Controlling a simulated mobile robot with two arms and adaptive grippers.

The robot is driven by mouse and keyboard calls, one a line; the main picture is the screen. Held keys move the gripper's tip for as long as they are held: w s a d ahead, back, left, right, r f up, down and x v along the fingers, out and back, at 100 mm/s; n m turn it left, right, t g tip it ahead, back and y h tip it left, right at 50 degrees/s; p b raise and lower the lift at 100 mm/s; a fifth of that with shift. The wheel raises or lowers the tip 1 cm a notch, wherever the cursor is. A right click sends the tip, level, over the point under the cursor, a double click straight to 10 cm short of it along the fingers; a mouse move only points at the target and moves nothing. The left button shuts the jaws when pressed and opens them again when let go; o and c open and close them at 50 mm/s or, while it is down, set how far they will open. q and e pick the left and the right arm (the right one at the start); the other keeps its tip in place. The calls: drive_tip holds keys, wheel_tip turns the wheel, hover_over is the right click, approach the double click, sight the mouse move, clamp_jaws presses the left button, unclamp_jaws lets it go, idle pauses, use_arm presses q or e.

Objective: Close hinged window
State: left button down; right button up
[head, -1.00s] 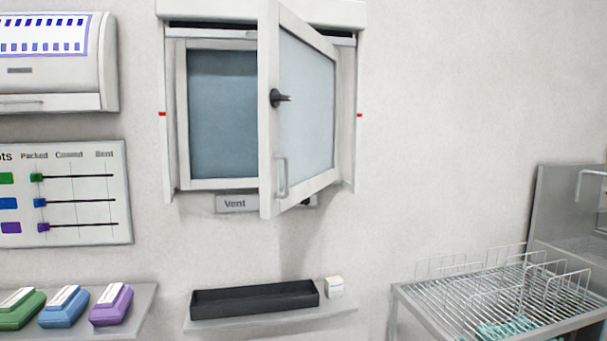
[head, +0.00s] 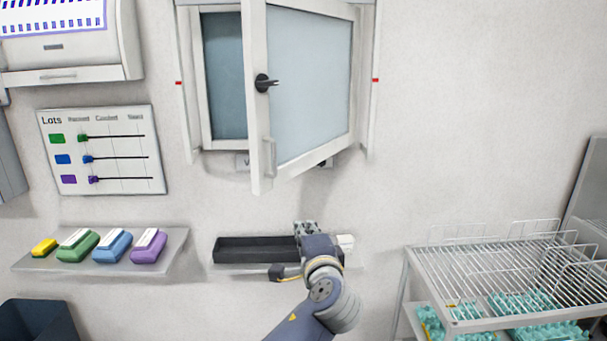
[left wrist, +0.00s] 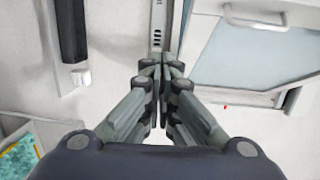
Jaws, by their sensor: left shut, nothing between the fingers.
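The hinged window's white-framed sash (head: 309,90) stands swung open from the wall frame, with frosted glass, a black knob (head: 265,83) and a pale handle (head: 269,158). The window opening (head: 225,75) shows to its left. My left gripper (head: 306,230) is below the sash, in front of the shelf, apart from the window. In the left wrist view its fingers (left wrist: 161,65) are shut and empty, and a white panel with a handle (left wrist: 255,18) shows at upper right. My right gripper is not in view.
A black tray (head: 255,250) and a small white block (head: 346,243) sit on the shelf behind my left arm. A wire rack (head: 515,275) stands right. Coloured boxes (head: 113,246) line a left shelf. The wall right of the window is clear.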

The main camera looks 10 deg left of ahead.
use_arm(q)
wheel_tip(320, 180, up, 6)
drive_tip(key=s+d, duration=0.1)
drive_tip(key=p, duration=0.5)
approach(281, 178)
drive_tip(key=w+d, duration=0.2)
drive_tip(key=shift+t+y, duration=0.3)
drive_tip(key=shift+t, duration=0.1)
drive_tip(key=a, duration=0.1)
drive_tip(key=w+a+p, duration=0.2)
drive_tip(key=shift+a+f, duration=0.3)
drive_tip(key=shift+a, duration=0.05)
drive_tip(key=shift+f, duration=0.1)
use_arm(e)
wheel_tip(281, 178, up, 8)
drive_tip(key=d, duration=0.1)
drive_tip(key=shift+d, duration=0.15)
use_arm(q)
drive_tip(key=shift+d, duration=0.1)
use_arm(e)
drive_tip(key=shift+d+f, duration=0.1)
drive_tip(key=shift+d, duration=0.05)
